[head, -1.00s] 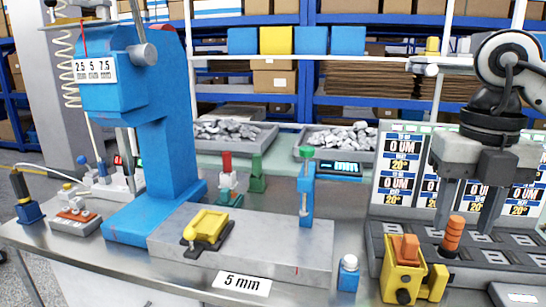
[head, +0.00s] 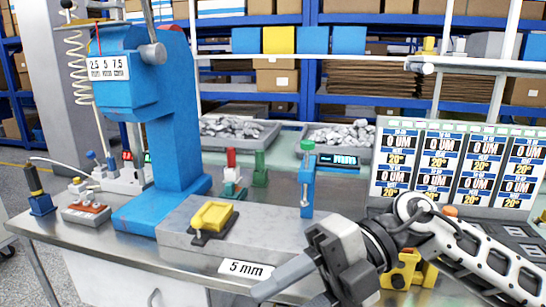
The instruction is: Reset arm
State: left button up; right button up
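My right gripper (head: 285,291) reaches in from the right on its white and black arm (head: 490,265). It hangs tilted, fingers pointing down and left, over the front edge of the table. Its fingers look apart, with nothing seen between them; the lower finger is partly cut off by the picture's bottom edge. My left gripper is not in view.
A blue press (head: 170,130) stands at the left. A yellow clamp (head: 212,217) sits on a grey block (head: 268,232) with a blue post (head: 306,185). Display panels (head: 455,165) stand at the back right. Two grey trays (head: 262,130) of metal pieces lie behind.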

jog(key=w+a+r+m+t+y, duration=0.2)
jog(key=w+m+t+y, duration=0.1)
jog(key=m+t+y, duration=0.55)
jog(key=w+d+f+m+t+h, duration=0.3)
jog(key=f+m+t+h, duration=0.25)
jog(key=m+t, duration=0.35)
jog(key=w+d+f+m+t+h, duration=0.2)
jog(key=d+f+m+t+h, duration=0.3)
jog(key=m, duration=0.6)
jog(key=s+d+f+m+g+h, duration=0.2)
jog(key=s+f, duration=0.4)
jog(key=f, duration=0.5)
jog(key=s+d+f+m+g+h, duration=0.3)
jog(key=s+d+f+m+h, duration=0.1)
jog(key=f, duration=0.8)
jog(key=shift+s+d+f+m+h, duration=0.2)
jog(key=shift+s+d+m+h, duration=0.1)
jog(key=shift+s+m+h, duration=0.8)
jog(key=shift+n+g, duration=0.25)
jog(key=shift+g, duration=0.1)
